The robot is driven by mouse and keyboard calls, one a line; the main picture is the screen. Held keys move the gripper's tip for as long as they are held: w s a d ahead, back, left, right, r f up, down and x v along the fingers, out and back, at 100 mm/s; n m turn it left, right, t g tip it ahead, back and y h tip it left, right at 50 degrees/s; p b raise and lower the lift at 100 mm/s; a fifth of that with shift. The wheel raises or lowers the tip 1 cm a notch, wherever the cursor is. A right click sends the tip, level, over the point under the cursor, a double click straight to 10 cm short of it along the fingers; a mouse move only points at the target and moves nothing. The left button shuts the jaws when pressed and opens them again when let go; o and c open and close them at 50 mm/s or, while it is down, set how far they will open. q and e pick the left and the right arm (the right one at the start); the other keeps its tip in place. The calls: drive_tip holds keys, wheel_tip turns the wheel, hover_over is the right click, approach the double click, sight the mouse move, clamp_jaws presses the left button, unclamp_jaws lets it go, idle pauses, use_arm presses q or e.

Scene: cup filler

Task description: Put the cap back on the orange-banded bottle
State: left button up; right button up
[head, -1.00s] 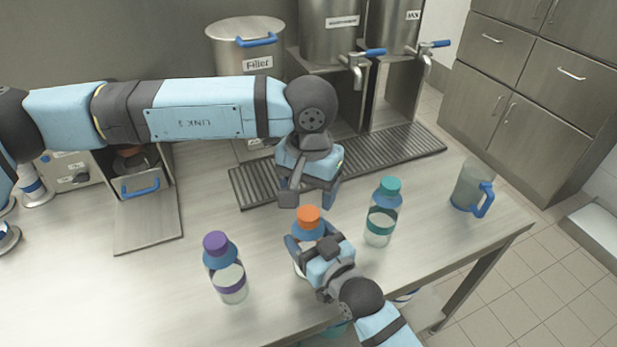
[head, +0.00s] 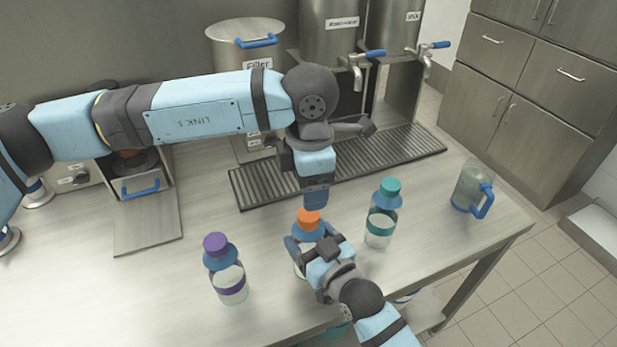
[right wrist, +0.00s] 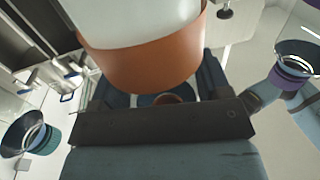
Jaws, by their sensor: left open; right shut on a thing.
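The orange-banded bottle (head: 296,266) stands on the counter, mostly hidden behind my right gripper (head: 306,248), which is shut around its upper part. Its orange band (right wrist: 150,62) fills the top of the right wrist view. The orange cap (head: 308,217) sits on top of the bottle; I cannot tell how tightly. My left gripper (head: 317,200) points down just above and slightly right of the cap, jaws open and empty, one finger hiding the other.
A purple-capped bottle (head: 228,283) stands to the left and a teal-capped bottle (head: 380,225) close to the right. A blue-handled jug (head: 469,187) is near the right edge. The drip grate (head: 400,157) and dispensers lie behind.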

sight(308, 214)
use_arm(q)
drive_tip(key=n, duration=0.6)
drive_tip(key=shift+r+n, duration=0.2)
drive_tip(key=shift+n, duration=0.1)
drive_tip(key=n, duration=0.4)
drive_tip(key=shift+a+r, duration=0.1)
drive_tip(key=shift+r, duration=0.05)
drive_tip(key=shift+f, duration=4)
